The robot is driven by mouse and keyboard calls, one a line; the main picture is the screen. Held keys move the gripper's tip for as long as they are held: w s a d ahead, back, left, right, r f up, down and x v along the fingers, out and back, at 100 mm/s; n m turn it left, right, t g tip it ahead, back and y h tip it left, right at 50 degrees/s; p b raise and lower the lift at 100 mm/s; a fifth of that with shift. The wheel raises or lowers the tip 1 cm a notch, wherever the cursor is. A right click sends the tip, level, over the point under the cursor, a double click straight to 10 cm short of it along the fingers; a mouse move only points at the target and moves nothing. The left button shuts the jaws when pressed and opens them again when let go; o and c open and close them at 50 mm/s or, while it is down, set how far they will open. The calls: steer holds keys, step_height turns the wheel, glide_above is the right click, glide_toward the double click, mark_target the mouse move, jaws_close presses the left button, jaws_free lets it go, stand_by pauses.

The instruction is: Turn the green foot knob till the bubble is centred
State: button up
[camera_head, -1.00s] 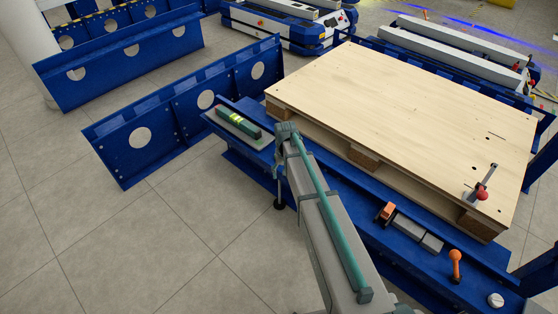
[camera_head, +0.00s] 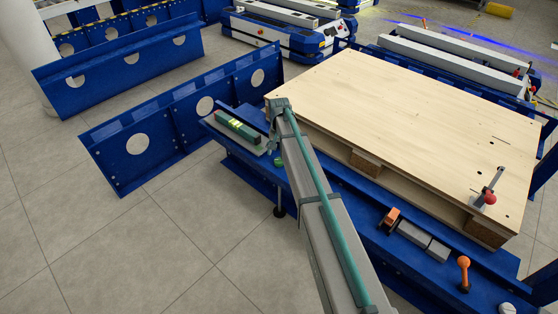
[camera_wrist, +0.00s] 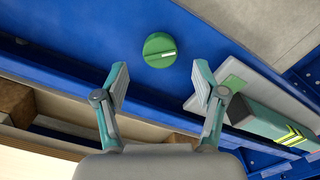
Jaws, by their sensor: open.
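The green foot knob (camera_wrist: 159,50) is round with a pale line across its top and sits on the blue rail. In the wrist view it lies ahead of my gripper (camera_wrist: 159,84), between and beyond the two spread fingertips. My gripper is open and empty, apart from the knob. In the head view the knob (camera_head: 279,162) shows small beside the end of my arm, and the fingers are hidden. The green level (camera_head: 237,127) with a yellow vial lies on a grey plate left of the knob; the level also shows in the wrist view (camera_wrist: 262,122). The bubble is too small to make out.
A wooden pallet board (camera_head: 400,125) lies right of my arm. An orange-handled lever (camera_head: 463,270), an orange clamp (camera_head: 390,218) and a red-tipped toggle clamp (camera_head: 489,190) stand at the right. Blue panels stand at the left. The floor at lower left is free.

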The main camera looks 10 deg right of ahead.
mark_target(279, 160)
steer(key=shift+f+b, duration=0.3)
steer(key=shift+f, duration=1.85)
steer(key=c, duration=1.1)
steer(key=shift+r, duration=0.1)
steer(key=shift+c, duration=0.2)
steer(key=shift+n+p, duration=0.4)
steer(key=shift+p, duration=0.1)
steer(key=shift+r+n+p, duration=0.1)
steer(key=shift+n+p, duration=0.2)
steer(key=shift+p, duration=0.05)
steer(key=shift+n+p, duration=1.05)
steer(key=shift+n, duration=0.05)
steer(key=shift+n+p, duration=1.35)
steer(key=shift+n, duration=0.75)
